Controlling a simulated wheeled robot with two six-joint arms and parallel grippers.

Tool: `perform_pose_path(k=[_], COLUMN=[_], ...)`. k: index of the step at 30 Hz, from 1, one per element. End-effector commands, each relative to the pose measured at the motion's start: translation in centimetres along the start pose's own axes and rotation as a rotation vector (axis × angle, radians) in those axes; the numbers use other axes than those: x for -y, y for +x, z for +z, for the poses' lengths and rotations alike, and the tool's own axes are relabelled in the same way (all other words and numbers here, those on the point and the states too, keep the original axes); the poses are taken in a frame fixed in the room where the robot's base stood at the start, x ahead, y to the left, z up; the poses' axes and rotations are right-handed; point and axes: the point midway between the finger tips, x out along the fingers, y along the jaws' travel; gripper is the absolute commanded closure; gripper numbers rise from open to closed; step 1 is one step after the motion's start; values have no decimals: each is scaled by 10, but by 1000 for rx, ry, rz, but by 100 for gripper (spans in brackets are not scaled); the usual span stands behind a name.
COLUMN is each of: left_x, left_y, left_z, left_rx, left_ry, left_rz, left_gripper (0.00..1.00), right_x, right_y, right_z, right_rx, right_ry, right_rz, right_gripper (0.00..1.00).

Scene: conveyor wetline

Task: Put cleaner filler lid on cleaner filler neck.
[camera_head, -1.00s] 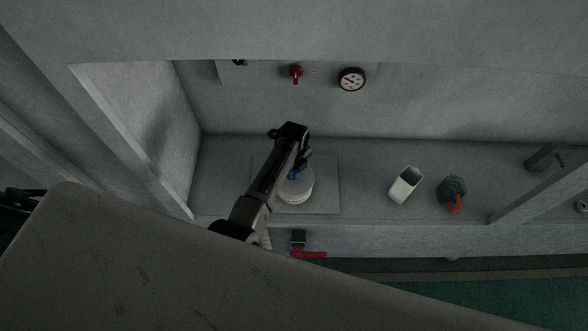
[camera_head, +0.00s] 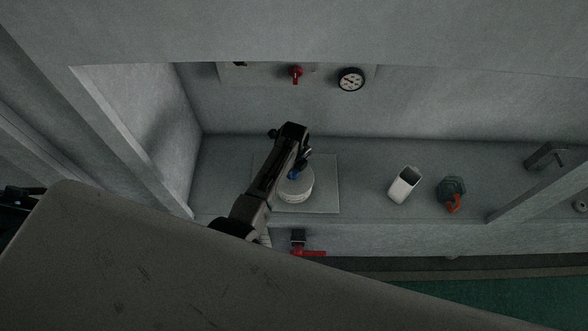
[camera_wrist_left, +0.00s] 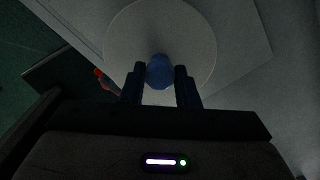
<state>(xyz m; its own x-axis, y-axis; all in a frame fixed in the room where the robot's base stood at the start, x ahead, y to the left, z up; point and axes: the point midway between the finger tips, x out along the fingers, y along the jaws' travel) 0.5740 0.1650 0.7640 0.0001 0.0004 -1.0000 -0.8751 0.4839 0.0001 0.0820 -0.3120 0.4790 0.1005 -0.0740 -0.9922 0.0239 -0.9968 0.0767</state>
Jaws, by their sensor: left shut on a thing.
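My left gripper (camera_head: 297,168) reaches in from the left over a flat plate in the recess. Its fingers (camera_wrist_left: 160,88) are shut on a small blue part, which I take to be the cleaner filler lid (camera_wrist_left: 160,71). A round white body (camera_head: 297,190), which I take to bear the filler neck, stands on the plate right below. In the left wrist view the lid shows against the white round top (camera_wrist_left: 160,25), nearer its lower edge. The neck itself is hidden, and I cannot tell whether the lid touches it. My right gripper is not in view.
A white open container (camera_head: 404,186) and a dark grey part with an orange hook (camera_head: 452,193) stand right on the shelf. A red-handled valve (camera_head: 305,251) is on the front edge. A red knob (camera_head: 296,74) and a gauge (camera_head: 351,79) are on the back wall.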

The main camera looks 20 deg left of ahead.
Motion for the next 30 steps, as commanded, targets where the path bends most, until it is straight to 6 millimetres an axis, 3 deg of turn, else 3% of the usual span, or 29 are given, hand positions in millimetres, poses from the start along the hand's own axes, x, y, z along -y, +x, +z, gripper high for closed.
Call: perform_pose_path(k=[17, 18, 22, 30], left_x=[0, 0, 0, 0], left_y=[10, 10, 9, 9], left_z=[0, 0, 0, 0], left_rx=[0, 0, 0, 0], left_ry=[0, 0, 0, 0], left_rz=[0, 0, 0, 0], left_gripper=[90, 70, 47, 47], right_x=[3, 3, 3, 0], right_y=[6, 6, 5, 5], right_z=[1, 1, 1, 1], right_rx=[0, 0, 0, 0], right_ry=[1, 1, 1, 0], right_rz=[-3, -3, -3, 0], right_gripper=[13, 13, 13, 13])
